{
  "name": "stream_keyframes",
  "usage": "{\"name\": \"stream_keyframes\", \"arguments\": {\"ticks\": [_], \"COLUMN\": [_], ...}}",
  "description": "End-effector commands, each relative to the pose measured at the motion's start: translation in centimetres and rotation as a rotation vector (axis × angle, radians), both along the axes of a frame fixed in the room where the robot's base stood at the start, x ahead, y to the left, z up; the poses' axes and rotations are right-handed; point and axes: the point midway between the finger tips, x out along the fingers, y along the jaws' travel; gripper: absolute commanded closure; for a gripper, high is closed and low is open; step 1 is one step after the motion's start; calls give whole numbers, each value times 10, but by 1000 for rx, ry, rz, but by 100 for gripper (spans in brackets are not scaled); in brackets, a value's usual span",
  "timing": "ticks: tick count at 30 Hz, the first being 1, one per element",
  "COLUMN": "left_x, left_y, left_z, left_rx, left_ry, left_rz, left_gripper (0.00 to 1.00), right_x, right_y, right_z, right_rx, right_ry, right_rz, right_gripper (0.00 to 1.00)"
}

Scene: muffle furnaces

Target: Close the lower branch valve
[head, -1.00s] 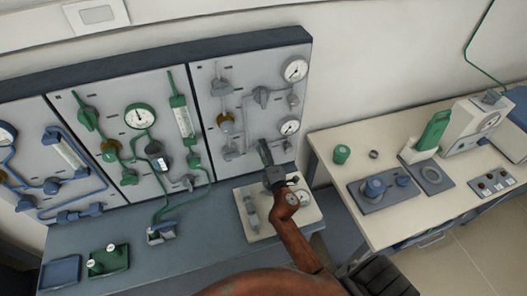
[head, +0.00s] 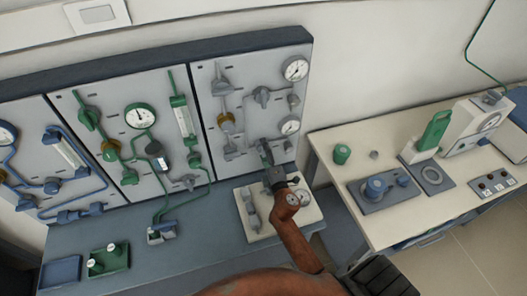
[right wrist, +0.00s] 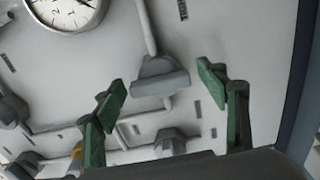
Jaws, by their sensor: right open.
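The grey panel (head: 240,75) at the right end of the board carries grey pipes, valves and two round gauges. My right gripper (head: 265,150) reaches up to the lower part of this panel, left of and below the lower gauge (head: 289,126). The gripper hides the lower branch valve area in the head view. In the right wrist view my right gripper (right wrist: 170,112) is open, with green finger pads apart. A grey valve handle (right wrist: 160,78) shows between and beyond the fingertips, seemingly untouched. It looks like the lower branch valve, though the depth is unclear. My left gripper is not in view.
A grey valve (head: 262,97) sits above the gripper on the same panel. A pale base plate (head: 262,232) with fittings lies on the bench below my right forearm. The green panel (head: 120,95) is to the left. A side table (head: 340,185) with instruments stands right.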

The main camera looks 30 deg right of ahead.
Motion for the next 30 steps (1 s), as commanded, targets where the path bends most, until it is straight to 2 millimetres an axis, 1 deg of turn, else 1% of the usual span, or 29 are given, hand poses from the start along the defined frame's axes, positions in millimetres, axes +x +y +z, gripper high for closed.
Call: {"name": "stream_keyframes", "arguments": {"ticks": [5,12,15,18,23,30], "left_x": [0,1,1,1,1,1], "left_y": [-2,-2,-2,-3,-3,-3], "left_z": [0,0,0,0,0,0], "left_rx": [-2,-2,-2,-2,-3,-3], "left_ry": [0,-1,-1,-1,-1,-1], "left_rz": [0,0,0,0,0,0], "left_gripper": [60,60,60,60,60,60], "right_x": [-25,-74,-91,-103,-113,-114], "right_y": [5,18,22,25,27,28], "right_z": [-2,-2,-1,-1,-1,0], "right_rx": [2,3,3,3,1,0], "right_ry": [3,2,2,2,1,0], "right_rz": [-1,-1,-1,-1,0,1], "right_gripper": [33,33,33,33,33,33]}}
